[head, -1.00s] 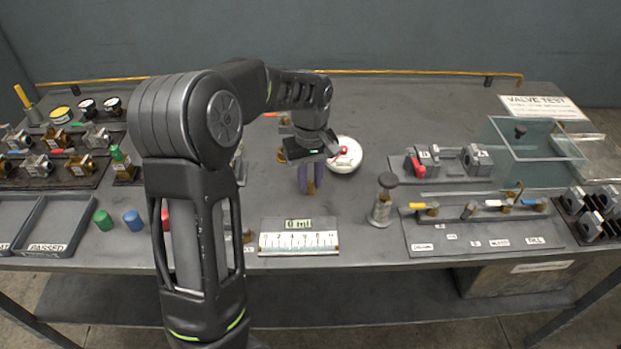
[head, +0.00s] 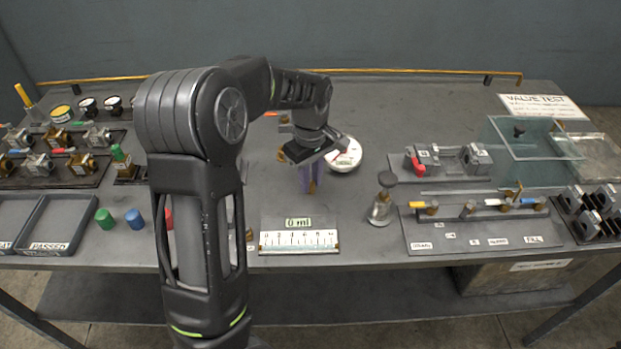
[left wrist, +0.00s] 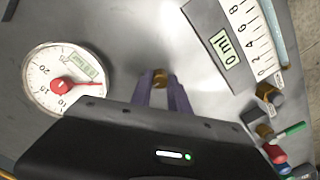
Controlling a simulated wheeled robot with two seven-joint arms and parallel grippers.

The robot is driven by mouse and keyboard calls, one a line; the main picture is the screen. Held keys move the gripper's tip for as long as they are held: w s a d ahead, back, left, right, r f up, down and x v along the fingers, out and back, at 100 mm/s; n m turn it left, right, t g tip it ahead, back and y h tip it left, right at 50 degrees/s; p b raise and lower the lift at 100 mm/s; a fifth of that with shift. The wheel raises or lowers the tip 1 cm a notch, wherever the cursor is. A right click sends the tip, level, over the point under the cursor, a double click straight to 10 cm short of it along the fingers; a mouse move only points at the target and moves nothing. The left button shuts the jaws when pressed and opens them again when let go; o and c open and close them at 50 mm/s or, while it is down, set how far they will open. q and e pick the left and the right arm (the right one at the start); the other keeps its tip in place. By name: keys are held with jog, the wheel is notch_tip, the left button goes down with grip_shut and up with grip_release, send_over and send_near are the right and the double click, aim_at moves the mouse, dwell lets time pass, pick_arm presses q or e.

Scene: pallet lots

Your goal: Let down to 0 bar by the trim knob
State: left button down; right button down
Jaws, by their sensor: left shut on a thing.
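My left gripper (head: 310,178) points down at the bench with its purple fingers shut on a small brass knob, which also shows between the fingertips in the left wrist view (left wrist: 161,78). The knob seems to be the trim knob; its base is mostly hidden by the fingers. A round white pressure gauge (head: 347,155) lies just right of and behind the gripper, partly covered by the wrist. In the left wrist view the gauge (left wrist: 52,72) has a red needle and a small green display, too small to read surely. My right gripper is not in view.
A scale plate (head: 299,242) reading 0 ml lies in front of the gripper. A metal plunger-like piece (head: 383,205) and a valve panel (head: 430,240) stand to the right. Green (head: 105,218) and blue (head: 134,218) caps sit to the left, beside trays.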

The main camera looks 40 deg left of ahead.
aim_at(311, 183)
pick_arm(q)
jog(key=c, duration=1.3)
grip_release()
jog(key=shift+o, duration=0.2)
notch_tip(311, 183, up, 8)
jog(key=shift+f, duration=0.1)
